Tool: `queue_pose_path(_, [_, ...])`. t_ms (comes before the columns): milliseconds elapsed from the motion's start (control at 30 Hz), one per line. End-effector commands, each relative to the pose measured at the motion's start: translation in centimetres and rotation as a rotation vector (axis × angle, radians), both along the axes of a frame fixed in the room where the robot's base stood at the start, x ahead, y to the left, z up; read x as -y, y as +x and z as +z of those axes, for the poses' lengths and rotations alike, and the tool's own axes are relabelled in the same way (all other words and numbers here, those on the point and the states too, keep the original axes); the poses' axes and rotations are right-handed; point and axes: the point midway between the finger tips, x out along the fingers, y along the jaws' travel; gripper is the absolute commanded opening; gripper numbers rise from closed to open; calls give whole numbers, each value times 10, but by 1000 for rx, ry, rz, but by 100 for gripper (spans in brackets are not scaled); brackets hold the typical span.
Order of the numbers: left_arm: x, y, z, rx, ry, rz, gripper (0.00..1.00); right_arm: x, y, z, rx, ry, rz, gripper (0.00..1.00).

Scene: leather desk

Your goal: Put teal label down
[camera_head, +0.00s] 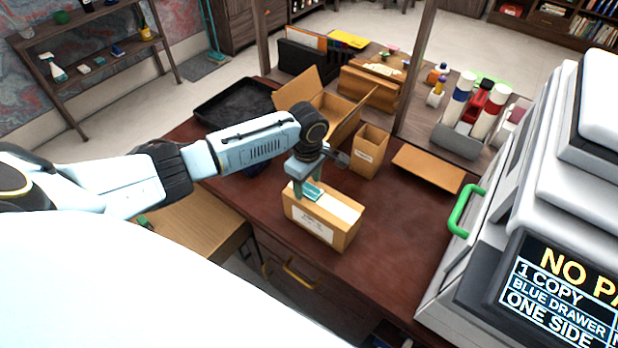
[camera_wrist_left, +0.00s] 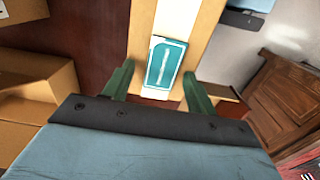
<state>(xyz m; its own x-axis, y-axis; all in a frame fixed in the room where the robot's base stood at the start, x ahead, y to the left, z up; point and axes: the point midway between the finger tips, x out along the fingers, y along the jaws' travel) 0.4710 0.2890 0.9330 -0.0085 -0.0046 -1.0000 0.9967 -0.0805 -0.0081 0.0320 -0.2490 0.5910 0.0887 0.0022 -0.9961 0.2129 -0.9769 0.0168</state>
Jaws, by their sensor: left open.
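The teal label (camera_wrist_left: 165,64) lies flat on the white strip along the top of a closed cardboard box. In the head view the label (camera_head: 311,192) shows near the left end of that box (camera_head: 322,231), partly behind the fingers. My left gripper (camera_head: 306,188) is above this end of the box, pointing down. In the left wrist view its green fingers (camera_wrist_left: 158,90) are spread wide, one on each side of the label, and neither touches it. My right gripper is in neither view.
An open cardboard box (camera_head: 338,107), a small upright box (camera_head: 369,150) and a black tray (camera_head: 232,103) stand behind on the leather desk (camera_head: 385,222). A flat cardboard piece (camera_head: 428,168) lies to the right. A copier with a green handle (camera_head: 466,210) bounds the right side.

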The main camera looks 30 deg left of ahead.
Motion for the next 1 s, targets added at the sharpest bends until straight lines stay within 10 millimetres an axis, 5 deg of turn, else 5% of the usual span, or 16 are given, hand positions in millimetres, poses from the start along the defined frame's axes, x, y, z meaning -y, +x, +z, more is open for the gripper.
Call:
queue_pose_path(200, [-2,4,58,16,1,1,56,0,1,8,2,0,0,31])
queue_pose_path(433, [-3,5,100,16,3,1,56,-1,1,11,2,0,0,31])
queue_pose_path(1000, [-4,5,116,16,4,2,56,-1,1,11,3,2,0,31])
